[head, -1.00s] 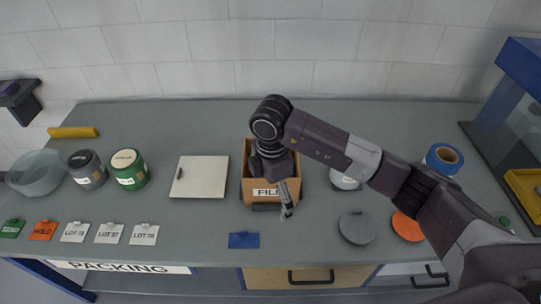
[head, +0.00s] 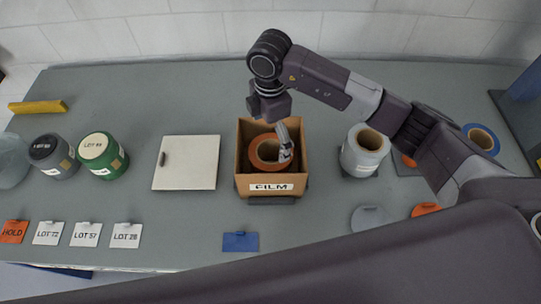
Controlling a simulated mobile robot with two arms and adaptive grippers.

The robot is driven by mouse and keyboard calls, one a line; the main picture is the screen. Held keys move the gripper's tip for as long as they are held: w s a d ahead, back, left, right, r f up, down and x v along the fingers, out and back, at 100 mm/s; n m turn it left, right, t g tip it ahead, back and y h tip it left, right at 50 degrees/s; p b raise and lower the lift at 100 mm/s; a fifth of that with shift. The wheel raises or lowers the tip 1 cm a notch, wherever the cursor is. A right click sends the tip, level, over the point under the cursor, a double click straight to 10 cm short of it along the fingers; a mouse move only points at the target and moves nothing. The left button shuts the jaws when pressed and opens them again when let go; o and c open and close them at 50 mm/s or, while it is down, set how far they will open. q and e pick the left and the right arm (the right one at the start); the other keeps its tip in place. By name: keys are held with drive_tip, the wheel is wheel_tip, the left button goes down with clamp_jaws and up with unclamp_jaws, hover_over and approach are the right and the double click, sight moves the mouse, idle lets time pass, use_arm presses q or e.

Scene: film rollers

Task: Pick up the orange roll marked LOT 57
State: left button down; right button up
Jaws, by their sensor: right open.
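An orange roll (head: 262,158) with a brown core stands in the open brown box labelled FILM (head: 242,166). I cannot read any lot mark on it. My right gripper (head: 285,152) is open and points down over the right side of this roll, hiding part of it. I cannot tell whether it touches the roll. A white tag reading LOT 57 (head: 86,234) lies at the front left of the bench. My left gripper is not in view.
A grey-white roll (head: 363,152) stands right of the box, and a blue roll (head: 482,138) farther right. A green roll (head: 102,157), a dark grey roll (head: 53,159) and a white board (head: 186,163) are to the left. A blue tag (head: 240,241) lies in front.

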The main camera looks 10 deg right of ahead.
wheel_tip(320, 180, down, 13)
drive_tip(key=shift+r+b, duration=0.2)
drive_tip(key=shift+b, duration=0.7)
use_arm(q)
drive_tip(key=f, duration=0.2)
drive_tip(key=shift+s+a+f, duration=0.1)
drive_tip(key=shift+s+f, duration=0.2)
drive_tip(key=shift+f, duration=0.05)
use_arm(e)
drive_tip(key=shift+f, duration=0.35)
drive_tip(key=shift+w, duration=0.1)
drive_tip(key=shift+c, duration=0.4)
drive_tip(key=c, duration=1.8)
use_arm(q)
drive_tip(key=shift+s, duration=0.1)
use_arm(e)
drive_tip(key=shift+w+r, duration=0.1)
drive_tip(key=shift+c, duration=0.5)
